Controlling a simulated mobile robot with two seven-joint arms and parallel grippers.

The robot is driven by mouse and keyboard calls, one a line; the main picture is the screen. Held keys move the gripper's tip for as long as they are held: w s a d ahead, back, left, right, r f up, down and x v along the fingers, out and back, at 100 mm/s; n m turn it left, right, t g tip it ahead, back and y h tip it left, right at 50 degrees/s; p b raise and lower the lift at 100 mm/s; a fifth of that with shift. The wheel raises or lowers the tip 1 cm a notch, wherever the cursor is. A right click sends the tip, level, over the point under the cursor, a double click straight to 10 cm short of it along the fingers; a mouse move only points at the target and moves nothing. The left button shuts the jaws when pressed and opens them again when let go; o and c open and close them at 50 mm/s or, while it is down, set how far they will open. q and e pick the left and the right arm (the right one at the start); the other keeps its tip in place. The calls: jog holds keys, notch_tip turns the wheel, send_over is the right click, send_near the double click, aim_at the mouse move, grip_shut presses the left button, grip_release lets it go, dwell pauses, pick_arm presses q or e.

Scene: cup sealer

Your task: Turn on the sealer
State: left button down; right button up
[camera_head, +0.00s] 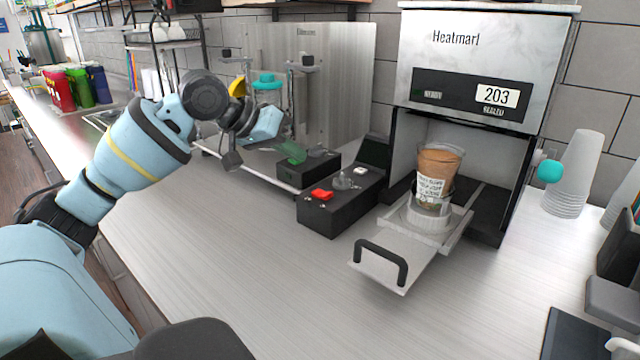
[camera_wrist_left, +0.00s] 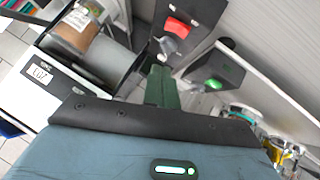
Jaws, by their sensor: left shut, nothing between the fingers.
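The sealer (camera_head: 480,50) stands at the back right of the counter and its display reads 203. Its tray (camera_head: 395,270) is slid out, with a filled brown cup (camera_head: 437,165) upright in the holder. A black control box (camera_head: 335,205) left of it carries a red switch (camera_head: 321,194); the switch also shows in the left wrist view (camera_wrist_left: 182,28). A smaller black box (camera_head: 300,175) behind has a green switch (camera_wrist_left: 212,84). My left gripper (camera_head: 295,155) is shut and empty; its green fingers (camera_wrist_left: 162,88) hang by the smaller box. Contact is unclear. My right gripper is not visible.
Stacked clear cups (camera_head: 573,175) stand right of the sealer. A metal panel (camera_head: 335,80) and dispensers with coloured knobs stand behind my left gripper. Red, green and blue containers (camera_head: 78,88) are at the far left.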

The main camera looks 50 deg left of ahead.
aim_at(322, 194)
pick_arm(q)
jog(key=b+x, duration=0.1)
jog(key=x, duration=0.4)
jog(key=shift+s+a+f, duration=0.15)
jog(key=shift+a, duration=0.05)
jog(key=shift+b+x, duration=0.7)
jog(key=shift+x, duration=0.05)
jog(key=f, duration=0.1)
jog(key=d+f, duration=0.1)
jog(key=f, duration=0.1)
jog(key=shift+d, duration=0.3)
jog(key=shift+d+f, duration=0.1)
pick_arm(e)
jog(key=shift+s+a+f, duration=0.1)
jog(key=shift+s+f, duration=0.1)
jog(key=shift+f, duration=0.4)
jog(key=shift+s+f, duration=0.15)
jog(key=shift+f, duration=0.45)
pick_arm(q)
jog(key=shift+f, duration=0.15)
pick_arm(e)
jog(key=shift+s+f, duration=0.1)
